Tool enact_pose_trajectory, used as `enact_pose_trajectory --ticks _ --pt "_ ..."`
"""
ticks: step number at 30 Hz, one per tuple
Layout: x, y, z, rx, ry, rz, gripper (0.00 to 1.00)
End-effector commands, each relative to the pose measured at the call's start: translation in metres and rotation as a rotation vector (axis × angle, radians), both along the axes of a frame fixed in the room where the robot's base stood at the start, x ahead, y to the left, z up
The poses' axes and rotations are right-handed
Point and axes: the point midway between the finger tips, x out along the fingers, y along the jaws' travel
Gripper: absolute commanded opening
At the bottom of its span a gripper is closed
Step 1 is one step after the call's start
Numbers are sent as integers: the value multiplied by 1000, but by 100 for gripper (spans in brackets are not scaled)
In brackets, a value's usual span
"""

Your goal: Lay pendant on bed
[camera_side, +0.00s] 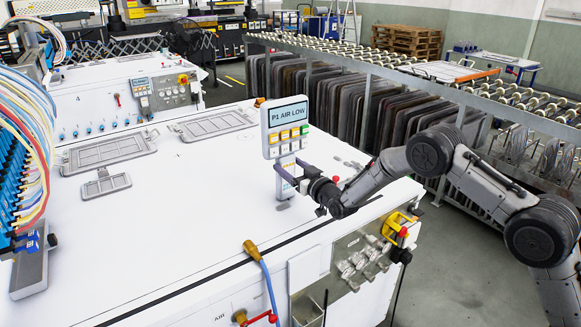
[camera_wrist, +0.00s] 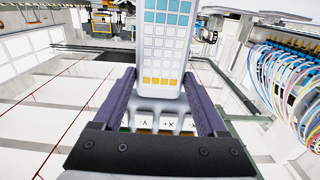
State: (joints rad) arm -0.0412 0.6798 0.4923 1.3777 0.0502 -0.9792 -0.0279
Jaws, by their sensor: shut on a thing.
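The pendant (camera_side: 286,128) is a light grey handheld control box with a screen reading "P1 AIR LOW" and yellow and white keys. It stands upright over the right part of the white bed (camera_side: 190,215). My gripper (camera_side: 287,178) is shut on its narrow lower part. In the wrist view the pendant (camera_wrist: 161,45) rises between the two purple-grey fingers of my gripper (camera_wrist: 162,105), with blue, white and yellow keys facing the camera. I cannot tell whether its lower end touches the bed.
Grey framed vents (camera_side: 108,153) lie flat on the bed's far left. A manifold with coloured hoses (camera_side: 25,170) stands at the left edge. A brass fitting with a blue hose (camera_side: 252,250) is at the front edge. The bed's middle is clear. A roller rack (camera_side: 400,75) stands behind.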

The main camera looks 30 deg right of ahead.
Motion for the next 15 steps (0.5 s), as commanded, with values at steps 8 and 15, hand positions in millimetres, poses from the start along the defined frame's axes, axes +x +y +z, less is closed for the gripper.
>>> enact_pose_trajectory --ticks 8,15 --pt "1 0 3 0 -11 0 0" --pt "0 0 -3 0 0 0 100"
